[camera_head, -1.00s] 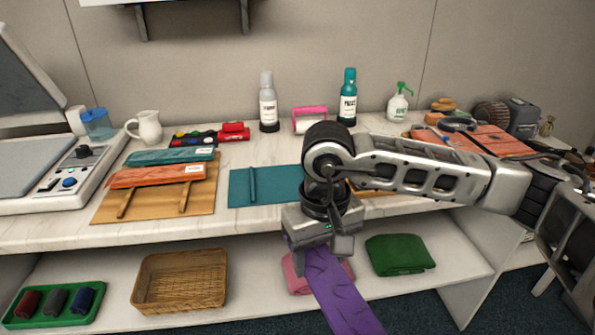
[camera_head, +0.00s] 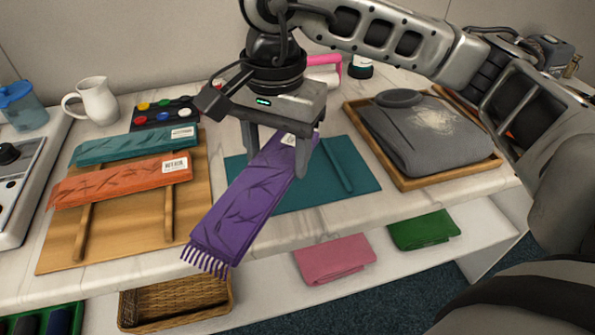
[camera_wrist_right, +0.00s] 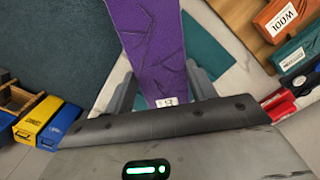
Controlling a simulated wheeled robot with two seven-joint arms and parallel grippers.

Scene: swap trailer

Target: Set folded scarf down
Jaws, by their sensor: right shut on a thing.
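The purple folded scarf (camera_head: 248,199) is long, with a fringe at its lower left end and a small white label at its upper end. My right gripper (camera_head: 276,160) is shut on the labelled end. The scarf slants down to the left over the teal mat (camera_head: 335,182) and the counter's front edge. In the right wrist view the scarf (camera_wrist_right: 153,45) runs away between the two fingers. Whether it touches the counter cannot be told. My left gripper is not in view.
A wooden rack (camera_head: 112,225) with a teal and an orange scarf stands at left. A wooden tray (camera_head: 408,184) with a grey folded garment is at right. The lower shelf holds a pink cloth (camera_head: 335,260), a green cloth (camera_head: 424,230) and a wicker basket (camera_head: 175,302).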

